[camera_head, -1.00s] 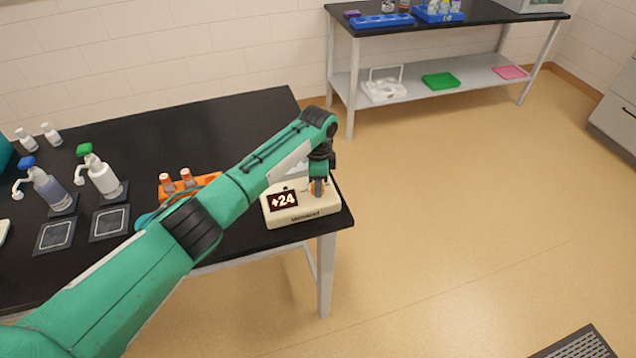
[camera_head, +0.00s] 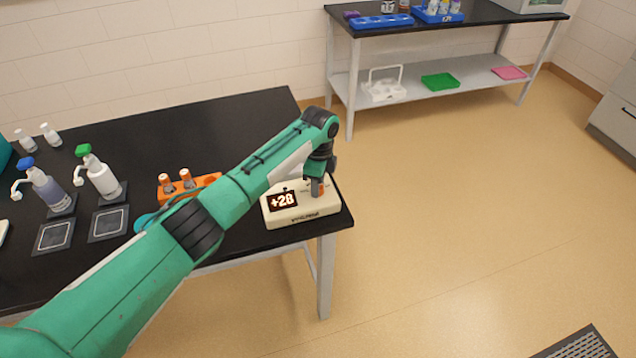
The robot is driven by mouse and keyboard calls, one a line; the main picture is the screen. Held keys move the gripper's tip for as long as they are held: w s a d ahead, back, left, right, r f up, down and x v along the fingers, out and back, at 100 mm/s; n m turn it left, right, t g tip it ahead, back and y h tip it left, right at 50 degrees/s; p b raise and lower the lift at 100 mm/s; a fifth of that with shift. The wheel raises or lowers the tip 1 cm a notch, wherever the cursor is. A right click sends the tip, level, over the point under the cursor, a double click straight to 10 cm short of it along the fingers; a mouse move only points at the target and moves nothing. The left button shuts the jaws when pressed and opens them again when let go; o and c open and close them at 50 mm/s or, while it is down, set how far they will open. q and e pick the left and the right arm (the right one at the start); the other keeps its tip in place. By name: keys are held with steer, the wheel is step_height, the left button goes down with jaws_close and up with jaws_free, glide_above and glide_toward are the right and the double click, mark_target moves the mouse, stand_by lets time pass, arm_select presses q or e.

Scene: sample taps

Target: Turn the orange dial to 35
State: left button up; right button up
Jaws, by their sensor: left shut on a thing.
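A cream device (camera_head: 300,213) stands at the right end of the black table. Its dark display (camera_head: 283,200) reads +28 in lit digits. The orange dial (camera_head: 318,190) is on the right part of the device's top and is mostly hidden by my gripper. My left gripper (camera_head: 318,184) reaches down from above and is shut on the orange dial. My right gripper is not in view.
An orange rack (camera_head: 206,181) with capped vials stands left of the device, partly behind my left arm. Two pump bottles, one green-topped (camera_head: 104,181) and one blue-topped (camera_head: 48,190), stand further left on the black table (camera_head: 180,130). A shelf table (camera_head: 450,78) stands behind.

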arm_select(q)
steer(key=o, duration=1)
steer(key=shift+c, duration=0.2)
step_height(320, 180, up, 14)
steer(key=b, duration=0.3)
steer(key=shift+w+d, duration=0.15)
steer(key=shift+w, duration=0.25)
steer(key=shift+f, duration=0.15)
